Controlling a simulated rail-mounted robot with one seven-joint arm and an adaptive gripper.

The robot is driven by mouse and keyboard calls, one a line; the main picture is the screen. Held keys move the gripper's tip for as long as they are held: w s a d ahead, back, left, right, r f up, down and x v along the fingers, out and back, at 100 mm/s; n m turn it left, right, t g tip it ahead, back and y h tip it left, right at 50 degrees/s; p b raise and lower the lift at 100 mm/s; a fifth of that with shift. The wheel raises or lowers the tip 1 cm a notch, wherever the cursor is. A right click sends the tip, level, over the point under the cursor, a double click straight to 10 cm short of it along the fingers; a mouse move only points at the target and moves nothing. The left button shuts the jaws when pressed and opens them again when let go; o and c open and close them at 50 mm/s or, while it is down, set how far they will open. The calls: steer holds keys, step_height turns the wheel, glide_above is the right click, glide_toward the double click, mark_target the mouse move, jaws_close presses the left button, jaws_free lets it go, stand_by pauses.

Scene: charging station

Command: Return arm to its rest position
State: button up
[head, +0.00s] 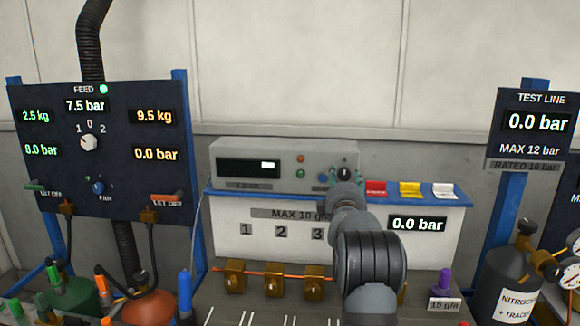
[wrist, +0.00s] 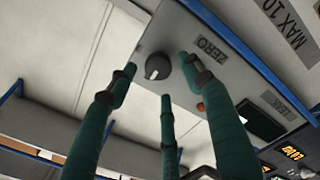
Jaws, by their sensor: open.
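My arm (head: 370,265) reaches up from the lower middle of the head view toward the right end of a grey instrument box. In the wrist view my gripper (wrist: 157,72) is open, its green fingers spread around a black knob (wrist: 158,67) beside the label ZERO. The fingers look apart from the knob; the exact gap cannot be told. The knob also shows in the head view (head: 345,173), just above the gripper. The gripper is mostly hidden there behind my wrist.
The grey box (head: 225,151) stands on a blue-edged panel with red (head: 376,188), yellow (head: 410,189) and white (head: 443,190) switches to the right. Brass valves (head: 235,279) line the bench below. A feed board (head: 60,165) stands left, a gas cylinder (head: 510,275) right.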

mark_target(343, 175)
steer(key=shift+w+d, duration=0.15)
steer(key=shift+w, duration=0.95)
steer(key=shift+w+d, duration=0.1)
steer(key=shift+w, duration=0.95)
steer(key=shift+s, duration=0.1)
